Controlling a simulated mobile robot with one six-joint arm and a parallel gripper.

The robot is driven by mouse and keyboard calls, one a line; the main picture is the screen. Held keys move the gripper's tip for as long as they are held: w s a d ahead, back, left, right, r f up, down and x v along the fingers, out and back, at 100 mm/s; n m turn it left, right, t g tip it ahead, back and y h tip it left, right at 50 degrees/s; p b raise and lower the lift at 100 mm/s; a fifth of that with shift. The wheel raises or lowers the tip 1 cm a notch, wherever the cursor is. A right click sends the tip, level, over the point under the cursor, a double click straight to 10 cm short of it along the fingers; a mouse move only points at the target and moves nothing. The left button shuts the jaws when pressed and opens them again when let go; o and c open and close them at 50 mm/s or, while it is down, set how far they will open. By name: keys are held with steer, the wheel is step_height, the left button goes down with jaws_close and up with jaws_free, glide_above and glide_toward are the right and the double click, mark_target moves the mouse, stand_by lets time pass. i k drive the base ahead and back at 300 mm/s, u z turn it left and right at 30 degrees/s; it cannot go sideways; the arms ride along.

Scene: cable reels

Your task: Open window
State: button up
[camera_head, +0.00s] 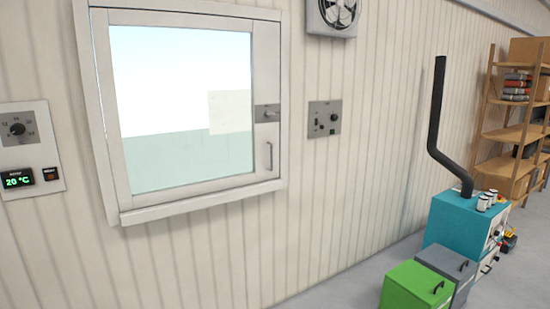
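The window (180,100) is set in the pale panelled wall at the left of the head view. It has a white frame and one large pane. Its sash stands slightly off the frame along the left edge, where a thin bright strip shows; I cannot tell if this is a gap. A grey latch plate (267,113) with a small lever sits on the right stile. A slim vertical handle (270,156) is below it. My gripper is not in view.
A thermostat panel (30,148) is left of the window, a switch plate (324,119) right, a fan (333,16) above right. A teal stove (462,222) with black pipe, green box (415,289), grey box (446,272) and shelf (511,125) stand at the right.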

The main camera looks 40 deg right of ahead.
mark_target(265, 37)
steer(key=z, duration=0.05)
steer(key=i, duration=1.15)
steer(key=u, duration=0.5)
